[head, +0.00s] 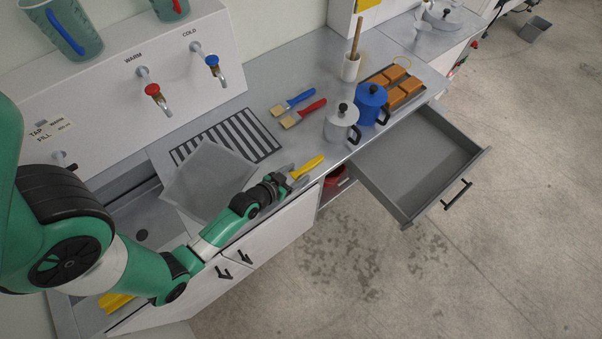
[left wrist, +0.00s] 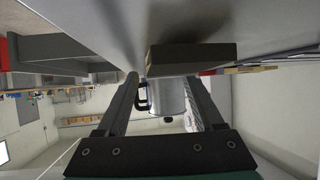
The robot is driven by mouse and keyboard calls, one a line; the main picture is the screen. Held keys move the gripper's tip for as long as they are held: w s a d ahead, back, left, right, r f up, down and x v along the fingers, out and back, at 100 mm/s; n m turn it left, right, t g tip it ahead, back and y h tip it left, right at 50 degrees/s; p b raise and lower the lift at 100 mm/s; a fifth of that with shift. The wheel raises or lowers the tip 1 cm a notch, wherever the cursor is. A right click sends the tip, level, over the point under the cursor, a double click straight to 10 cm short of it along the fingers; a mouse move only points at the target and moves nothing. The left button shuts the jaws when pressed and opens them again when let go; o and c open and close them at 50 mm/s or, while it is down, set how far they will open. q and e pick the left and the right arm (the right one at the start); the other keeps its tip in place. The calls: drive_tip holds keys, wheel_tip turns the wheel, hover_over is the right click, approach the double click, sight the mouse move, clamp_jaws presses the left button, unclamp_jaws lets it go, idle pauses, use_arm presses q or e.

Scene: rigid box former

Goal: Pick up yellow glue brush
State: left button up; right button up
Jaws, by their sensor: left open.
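The yellow glue brush (head: 308,166) lies on the grey counter near its front edge, with its yellow handle pointing up and right in the head view. My left gripper (head: 284,180) is open at the near end of the brush, low over the counter. The gripper partly hides that end, and I cannot tell whether they touch. In the left wrist view a dark block-like end (left wrist: 190,58) shows by the fingertips; I cannot tell for sure that it is the brush. My right gripper is not in view.
Blue (head: 292,102) and red (head: 303,113) brushes lie farther back. A grey pot (head: 341,122) and a blue pot (head: 370,104) stand to the right. An open drawer (head: 416,172) juts out in front. A grey sheet (head: 208,180) lies left, by a striped grate (head: 226,137).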

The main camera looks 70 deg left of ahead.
sight(296, 175)
use_arm(q)
clamp_jaws()
drive_tip(key=shift+r, duration=0.15)
drive_tip(key=shift+r, duration=0.3)
wheel_tip(296, 175, up, 3)
drive_tip(key=shift+f+p, duration=0.1)
drive_tip(key=shift+p, duration=0.8)
drive_tip(key=d+r+p, duration=0.2)
drive_tip(key=d+r, duration=0.1)
drive_tip(key=shift+s+d+r, duration=0.1)
drive_tip(key=shift+d+r, duration=0.05)
drive_tip(key=shift+r, duration=0.15)
drive_tip(key=d+r+p, duration=0.1)
drive_tip(key=d+r, duration=0.2)
drive_tip(key=d, duration=0.2)
drive_tip(key=s+d+r+p, duration=0.1)
drive_tip(key=d+r, duration=0.1)
drive_tip(key=d, duration=0.3)
drive_tip(key=shift+s+d+r, duration=0.2)
drive_tip(key=shift+d+r, duration=0.15)
drive_tip(key=shift+r, duration=0.05)
